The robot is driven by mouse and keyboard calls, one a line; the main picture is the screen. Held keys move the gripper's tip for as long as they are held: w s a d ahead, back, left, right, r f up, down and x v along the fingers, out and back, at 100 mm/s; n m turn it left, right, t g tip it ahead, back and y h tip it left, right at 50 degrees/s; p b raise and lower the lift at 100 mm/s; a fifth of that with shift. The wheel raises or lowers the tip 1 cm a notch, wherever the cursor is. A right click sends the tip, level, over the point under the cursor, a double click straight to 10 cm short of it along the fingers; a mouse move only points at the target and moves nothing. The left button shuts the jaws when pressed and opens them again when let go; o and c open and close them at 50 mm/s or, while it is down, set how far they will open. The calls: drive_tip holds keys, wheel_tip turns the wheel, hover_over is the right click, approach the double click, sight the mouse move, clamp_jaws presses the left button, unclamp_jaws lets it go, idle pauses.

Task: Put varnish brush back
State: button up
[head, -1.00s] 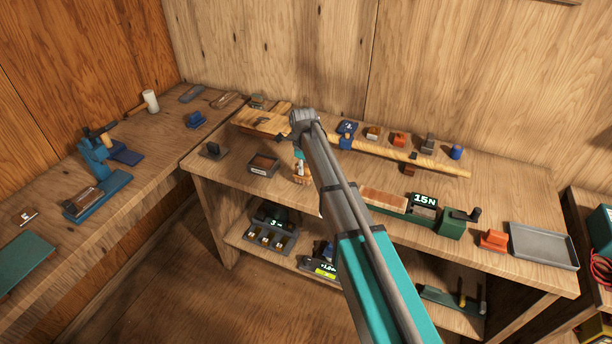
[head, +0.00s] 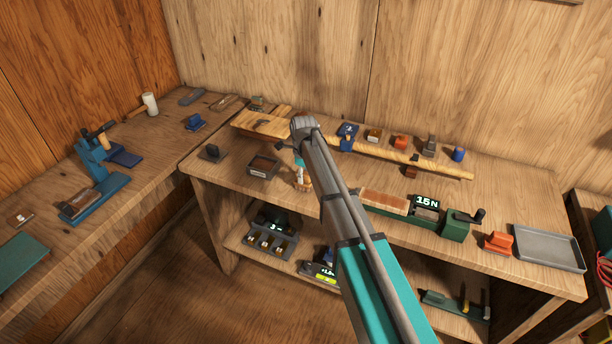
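My arm reaches from the bottom of the head view up to a grey joint (head: 304,126) over the bench. The gripper itself is mostly hidden behind the arm, so its fingers cannot be made out. A small dark part shows just left of the arm, and I cannot tell whether it belongs to the gripper. A small tan cup-like holder (head: 304,184) stands on the bench beside the arm, partly covered by it, with something pale and teal above it. I cannot pick out the varnish brush for certain.
The wooden bench (head: 222,180) holds a brown-filled tray (head: 263,165), a long pale rod (head: 440,170), a green device (head: 456,224), an orange block (head: 498,243) and a grey tray (head: 549,247). A blue press (head: 96,165) stands on the left bench. The lower shelf holds a bottle rack (head: 272,240).

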sight(306, 173)
drive_tip(key=shift+o, duration=0.2)
drive_tip(key=shift+r, duration=0.2)
wheel_tip(306, 173, up, 12)
drive_tip(key=p, duration=1.2)
idle(1.0)
drive_tip(key=shift+d, duration=0.15)
drive_tip(key=s+d+n, duration=2.2)
drive_tip(key=s+d, duration=0.1)
drive_tip(key=s, duration=0.2)
drive_tip(key=shift+s+d, duration=0.3)
drive_tip(key=shift+s, duration=0.05)
